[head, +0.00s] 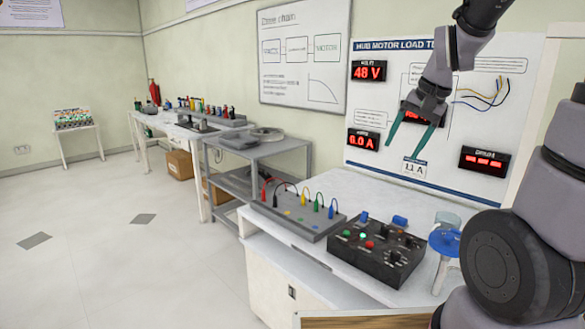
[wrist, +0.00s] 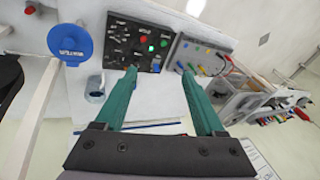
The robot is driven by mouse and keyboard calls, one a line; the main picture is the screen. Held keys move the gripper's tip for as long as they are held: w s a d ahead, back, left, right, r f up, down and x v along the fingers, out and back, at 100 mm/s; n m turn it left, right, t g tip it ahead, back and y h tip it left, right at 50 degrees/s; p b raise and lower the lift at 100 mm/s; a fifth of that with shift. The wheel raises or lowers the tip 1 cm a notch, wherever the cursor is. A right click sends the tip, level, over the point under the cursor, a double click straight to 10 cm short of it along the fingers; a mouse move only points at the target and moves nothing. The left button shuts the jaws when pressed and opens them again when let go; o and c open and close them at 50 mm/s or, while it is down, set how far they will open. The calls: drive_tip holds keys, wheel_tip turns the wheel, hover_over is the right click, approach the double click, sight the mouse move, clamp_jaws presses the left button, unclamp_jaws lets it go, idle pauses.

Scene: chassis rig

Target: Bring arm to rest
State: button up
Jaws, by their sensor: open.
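My gripper (head: 410,128) hangs from my arm in front of the hub motor load test board (head: 462,170), fingers pointing down and apart with nothing between them. In the wrist view my gripper (wrist: 166,92) shows its two green fingers open and empty. Below it on the white bench (head: 335,187) stand a black control box (head: 375,252) with knobs and a lit green lamp, and a grey panel (head: 300,215) with several coloured leads. Both also show beyond the fingertips in the wrist view. My arm reaches up along the right side of the head view.
A blue stool-like disc (head: 445,241) stands right of the control box, close to my arm. A grey cart (head: 265,150) and a long table (head: 185,130) with several tools stand along the back. The floor (head: 90,240) at left is clear.

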drive_tip(key=s+a+r+n+t, duration=0.2)
drive_tip(key=s+r+t, duration=0.1)
drive_tip(key=s+r, duration=0.7)
drive_tip(key=s, duration=0.2)
drive_tip(key=shift+s, duration=0.35)
